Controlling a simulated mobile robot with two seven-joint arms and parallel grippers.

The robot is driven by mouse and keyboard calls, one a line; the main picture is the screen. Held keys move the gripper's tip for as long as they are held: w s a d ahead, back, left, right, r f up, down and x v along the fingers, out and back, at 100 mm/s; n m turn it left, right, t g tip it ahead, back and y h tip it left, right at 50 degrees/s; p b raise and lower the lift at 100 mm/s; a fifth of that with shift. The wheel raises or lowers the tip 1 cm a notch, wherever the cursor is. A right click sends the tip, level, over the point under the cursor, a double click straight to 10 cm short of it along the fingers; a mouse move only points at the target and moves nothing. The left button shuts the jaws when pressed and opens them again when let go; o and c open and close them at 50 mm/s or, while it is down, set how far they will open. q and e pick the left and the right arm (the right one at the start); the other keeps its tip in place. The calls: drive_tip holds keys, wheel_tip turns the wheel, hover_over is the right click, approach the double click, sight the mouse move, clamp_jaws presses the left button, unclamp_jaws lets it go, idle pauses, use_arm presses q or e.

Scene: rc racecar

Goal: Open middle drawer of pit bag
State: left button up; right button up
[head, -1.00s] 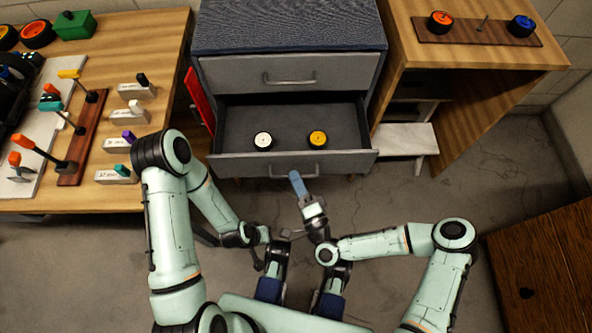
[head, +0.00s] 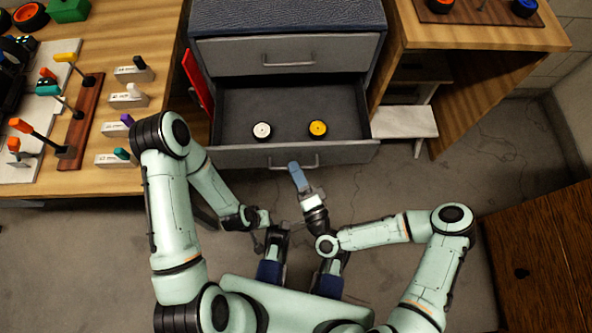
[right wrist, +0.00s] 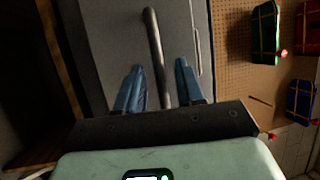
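The pit bag appears as a dark blue-topped cabinet (head: 290,14) with grey drawers. Its middle drawer (head: 290,100) is pulled well out, with a white wheel (head: 262,131) and a yellow wheel (head: 317,129) inside. The drawer's bar handle (head: 306,166) is on its front. My right gripper (head: 295,168) is at this handle. In the right wrist view, the handle (right wrist: 154,45) runs between the blue fingers of the right gripper (right wrist: 160,82), which stand apart with gaps beside the bar. My left gripper (head: 258,232) is low and clear of the drawer; its fingers are unclear.
The upper drawer (head: 290,54) is shut. A wooden workbench (head: 165,75) with tools and labelled blocks stands at left. A wooden shelf unit (head: 470,40) stands at right, with a white step (head: 403,122) beside it. A brown wooden piece (head: 545,250) is at lower right. Grey floor lies between.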

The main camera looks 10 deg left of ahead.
drive_tip(key=v, duration=1.3)
drive_tip(key=shift+s, duration=0.15)
drive_tip(key=shift+d, duration=0.15)
